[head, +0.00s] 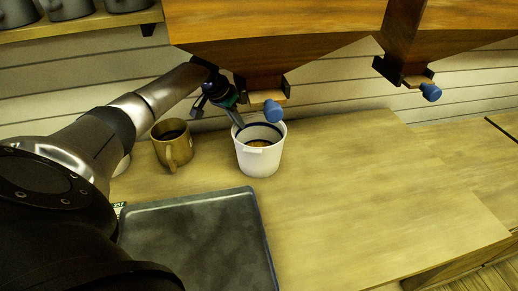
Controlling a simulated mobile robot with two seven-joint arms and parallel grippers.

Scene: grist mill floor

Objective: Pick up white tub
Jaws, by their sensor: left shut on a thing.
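The white tub (259,160) stands upright on the wooden counter in the head view, below a wooden hopper spout. A small amount of something brown shows inside it. My left gripper (238,122) reaches in from the left and is shut on the tub's rim at its back left side. The fingertips are partly hidden by the rim. The tub appears to rest on the counter. My right gripper is not in view.
A brass-coloured mug (173,146) stands left of the tub. A dark tray (200,240) lies in front. Wooden hoppers (270,35) with blue-knobbed spouts (273,110) hang above. The counter (370,190) to the right is clear.

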